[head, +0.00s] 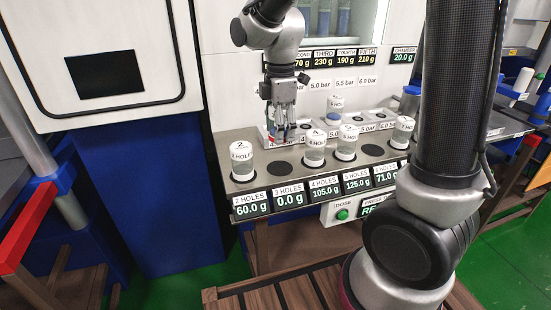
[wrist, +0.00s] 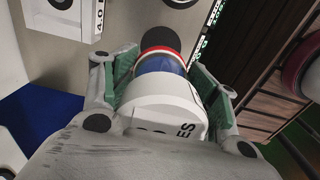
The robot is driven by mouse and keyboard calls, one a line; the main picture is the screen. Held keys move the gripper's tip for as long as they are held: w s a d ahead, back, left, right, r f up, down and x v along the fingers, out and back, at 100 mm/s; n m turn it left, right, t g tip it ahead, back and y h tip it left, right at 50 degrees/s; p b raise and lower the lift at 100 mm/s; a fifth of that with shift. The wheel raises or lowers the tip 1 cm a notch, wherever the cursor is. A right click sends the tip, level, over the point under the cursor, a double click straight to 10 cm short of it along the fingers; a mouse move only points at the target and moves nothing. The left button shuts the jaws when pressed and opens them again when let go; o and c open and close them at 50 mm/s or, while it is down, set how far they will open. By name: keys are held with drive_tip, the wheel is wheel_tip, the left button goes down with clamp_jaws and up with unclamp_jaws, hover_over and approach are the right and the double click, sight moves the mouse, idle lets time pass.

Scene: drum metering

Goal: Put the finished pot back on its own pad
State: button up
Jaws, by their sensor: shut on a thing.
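My gripper (head: 284,122) is shut on a white pot with a blue band and red ring (wrist: 150,103). The wrist view shows green finger pads (wrist: 161,82) on both sides of it; its label is partly hidden, ending in "ES". In the head view the pot is mostly hidden by my fingers, near the front of the back rack. A dark round spot (wrist: 160,38) shows just past the red ring; I cannot tell the gap. An empty dark pad (head: 279,167) lies behind the "3 HOLES" display (head: 290,199), which reads 0.0 g.
White-topped pots stand left (head: 241,160) and right (head: 314,148) of that pad, with others (head: 347,143) (head: 402,132) further right. Another empty pad (head: 372,150) lies between those last two. One pot (head: 335,110) stands at the back rack (head: 388,116).

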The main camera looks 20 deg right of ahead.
sight(280, 168)
wheel_tip(280, 168, down, 9)
drive_tip(key=shift+f, duration=0.1)
idle(0.3)
drive_tip(key=o, duration=1.3)
drive_tip(key=shift+f, duration=0.1)
wheel_tip(280, 168, up, 12)
drive_tip(key=shift+s+r, duration=0.1)
drive_tip(key=shift+r, duration=0.1)
drive_tip(key=shift+s+d+r+m+t, duration=0.7)
drive_tip(key=shift+s+d+r+m, duration=0.35)
drive_tip(key=shift+s+d+m, duration=1.75)
drive_tip(key=shift+s+d+r+m+t, duration=0.85)
drive_tip(key=shift+s+d+m, duration=1.3)
drive_tip(key=shift+s+m, duration=1.25)
drive_tip(key=shift+s+d+r+m+t, duration=0.55)
drive_tip(key=shift+s+d+r+m, duration=0.65)
drive_tip(key=shift+s+d+m, duration=1.8)
